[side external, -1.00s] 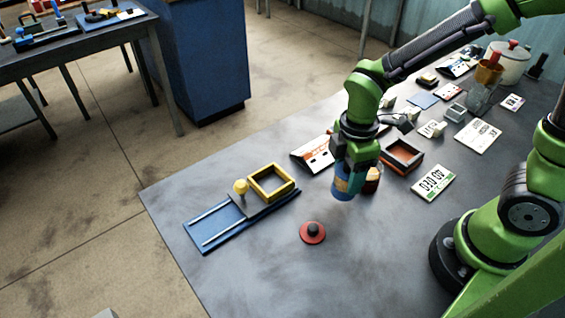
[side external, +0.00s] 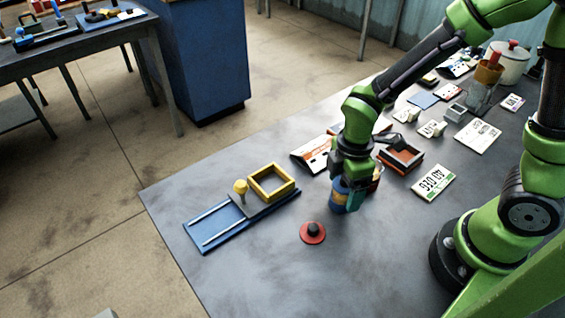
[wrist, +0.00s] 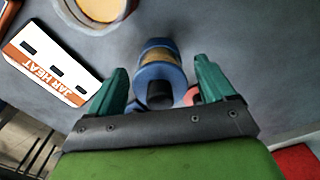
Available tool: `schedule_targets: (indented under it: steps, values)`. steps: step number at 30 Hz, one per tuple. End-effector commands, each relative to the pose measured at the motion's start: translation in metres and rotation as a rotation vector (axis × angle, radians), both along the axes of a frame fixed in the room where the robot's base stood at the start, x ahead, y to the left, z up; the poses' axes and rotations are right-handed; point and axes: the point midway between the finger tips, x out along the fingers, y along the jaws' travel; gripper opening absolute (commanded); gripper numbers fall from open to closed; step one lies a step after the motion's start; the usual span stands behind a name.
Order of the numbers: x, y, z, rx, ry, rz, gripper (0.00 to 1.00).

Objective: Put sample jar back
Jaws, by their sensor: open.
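The blue sample jar (side external: 338,196) with a tan band appears to stand on the grey table. My gripper (side external: 347,203) is low over the table at the jar, with a teal finger beside it. In the wrist view my gripper (wrist: 160,82) is open, its two teal fingers on either side of the jar (wrist: 158,68), with gaps visible. The jar's blue rim and a dark knob face the camera. The jar's base is partly hidden in the side view.
A red disc with a black knob (side external: 312,233) lies in front. An amber vessel (wrist: 102,8) is close behind the jar. A white-orange card (wrist: 48,65) reads "JAR HEAT". A yellow frame (side external: 290,187) and blue railed plate (side external: 222,228) are left; an orange tray (side external: 417,166) is right.

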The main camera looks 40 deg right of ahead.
Motion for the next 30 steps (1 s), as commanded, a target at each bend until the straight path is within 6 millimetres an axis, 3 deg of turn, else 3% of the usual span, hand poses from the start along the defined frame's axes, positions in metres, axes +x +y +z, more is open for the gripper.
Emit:
schedule_targets:
  steps: [8,21,30]
  values:
    - [0.001,0.000,0.009,0.001,-0.004,0.000,0.83]
    - [0.001,0.000,0.097,0.002,-0.006,-0.001,0.83]
    - [-0.001,-0.004,0.129,0.014,-0.028,-0.066,0.83]
